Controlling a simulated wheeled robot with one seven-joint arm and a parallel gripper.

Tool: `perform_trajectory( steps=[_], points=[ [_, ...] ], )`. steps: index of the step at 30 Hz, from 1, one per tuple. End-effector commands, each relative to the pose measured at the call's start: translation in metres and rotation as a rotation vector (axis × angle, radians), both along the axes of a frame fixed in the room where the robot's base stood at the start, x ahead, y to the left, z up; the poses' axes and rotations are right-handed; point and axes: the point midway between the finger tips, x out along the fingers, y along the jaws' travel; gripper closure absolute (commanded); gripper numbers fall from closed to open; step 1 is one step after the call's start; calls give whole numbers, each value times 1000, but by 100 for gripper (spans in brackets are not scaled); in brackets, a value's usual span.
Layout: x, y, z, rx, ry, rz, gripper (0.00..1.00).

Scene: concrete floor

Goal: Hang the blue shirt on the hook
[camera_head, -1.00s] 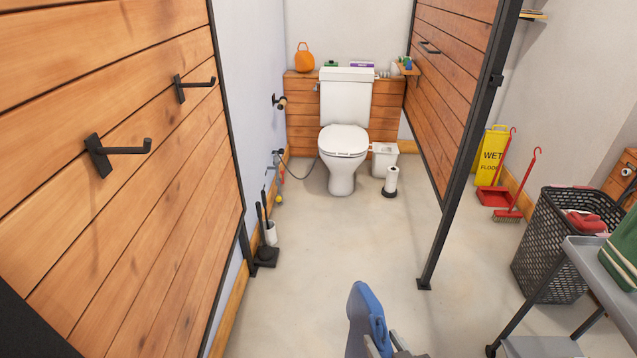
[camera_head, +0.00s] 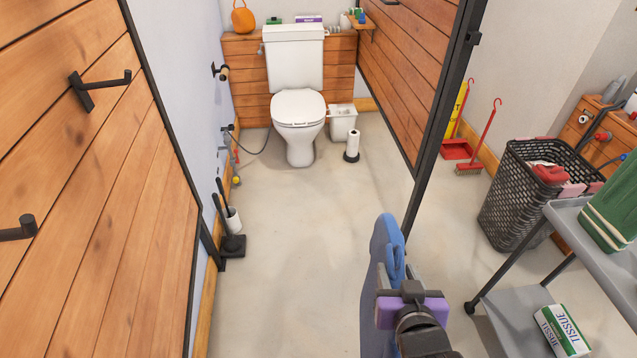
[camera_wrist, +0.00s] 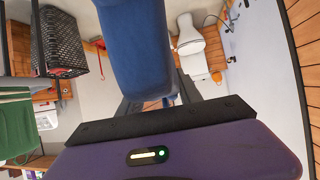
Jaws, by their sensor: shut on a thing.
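The blue shirt (camera_head: 380,270) hangs from my gripper (camera_head: 392,285) at the lower middle of the head view. It also fills the upper middle of the wrist view (camera_wrist: 137,48), in front of my gripper's dark fingers. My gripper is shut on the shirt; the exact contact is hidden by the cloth. Two black hooks are on the wooden panel at the left of the head view: the farther hook (camera_head: 100,88) and the nearer hook (camera_head: 18,230), cut off by the picture edge. Both are bare and well apart from the shirt.
A toilet (camera_head: 297,115) stands at the back, with a black brush holder (camera_head: 232,243) by the left wall. A wooden partition (camera_head: 410,75) with a dark post stands right of centre. A black basket (camera_head: 525,195) and grey cart (camera_head: 570,235) stand right. The floor between is clear.

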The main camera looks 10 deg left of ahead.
Motion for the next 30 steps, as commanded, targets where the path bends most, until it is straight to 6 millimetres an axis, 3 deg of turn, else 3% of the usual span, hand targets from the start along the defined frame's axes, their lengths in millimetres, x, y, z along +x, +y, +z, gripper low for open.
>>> perform_trajectory(
  steps=[1, 8, 14, 18, 24, 30],
  points=[
    [3, 27, 24, 8, -8, 26, 100],
    [-9, 121, 105, 8, -6, 102, 100],
    [-47, 193, 176, 9, -3, 155, 100],
    [-87, 235, 223, 8, 1, 188, 100],
    [-150, 273, 273, 3, 5, 232, 100],
    [-188, 287, 295, -3, 7, 259, 100]
  ],
)
